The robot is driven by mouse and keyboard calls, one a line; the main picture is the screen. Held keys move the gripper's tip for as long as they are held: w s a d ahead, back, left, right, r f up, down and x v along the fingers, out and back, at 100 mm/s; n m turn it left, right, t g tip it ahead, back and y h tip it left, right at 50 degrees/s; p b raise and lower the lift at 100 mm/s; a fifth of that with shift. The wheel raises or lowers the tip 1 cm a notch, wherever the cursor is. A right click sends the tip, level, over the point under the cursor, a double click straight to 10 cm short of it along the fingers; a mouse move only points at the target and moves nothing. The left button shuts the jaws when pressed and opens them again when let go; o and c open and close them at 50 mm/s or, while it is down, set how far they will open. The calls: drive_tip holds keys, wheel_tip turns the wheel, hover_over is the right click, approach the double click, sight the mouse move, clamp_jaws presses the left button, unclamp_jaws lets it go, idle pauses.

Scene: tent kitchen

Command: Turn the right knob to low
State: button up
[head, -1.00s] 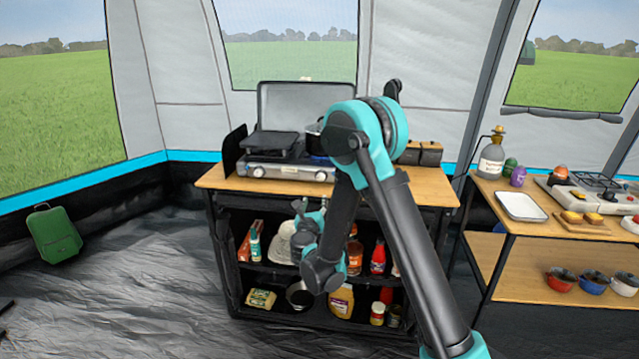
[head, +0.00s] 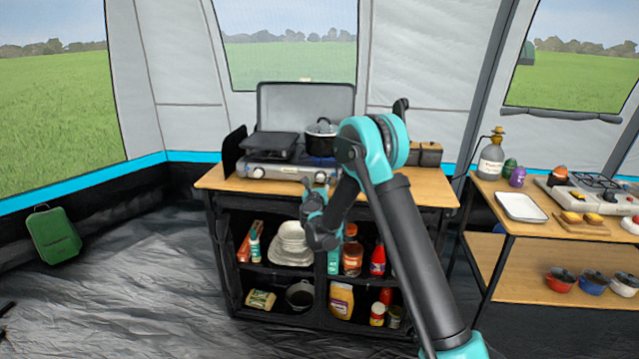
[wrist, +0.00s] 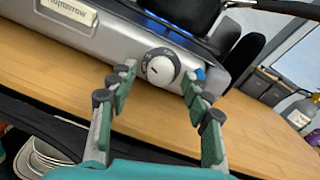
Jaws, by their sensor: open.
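The two-burner camp stove (head: 285,170) stands on the wooden counter. Its left knob (head: 259,172) shows on the front panel. In the wrist view the right knob (wrist: 160,66) is a round white dial on the silver front panel, with dark markings around it. I cannot read its setting. My gripper (wrist: 159,84) is open and empty. Its green-padded fingers point at the panel, one on each side of the knob in the picture; contact is not clear. In the head view my gripper (head: 318,184) is before the stove's right front and hides the knob there.
A black pot (head: 321,138) sits on the right burner, with a blue flame showing beneath it. A dark flat pan (head: 270,145) is on the left burner. The wooden counter (head: 226,180) is bare in front of the stove. Shelves below hold bowls (head: 290,243) and bottles.

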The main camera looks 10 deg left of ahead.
drive_tip(key=shift+w, duration=0.3)
clamp_jaws()
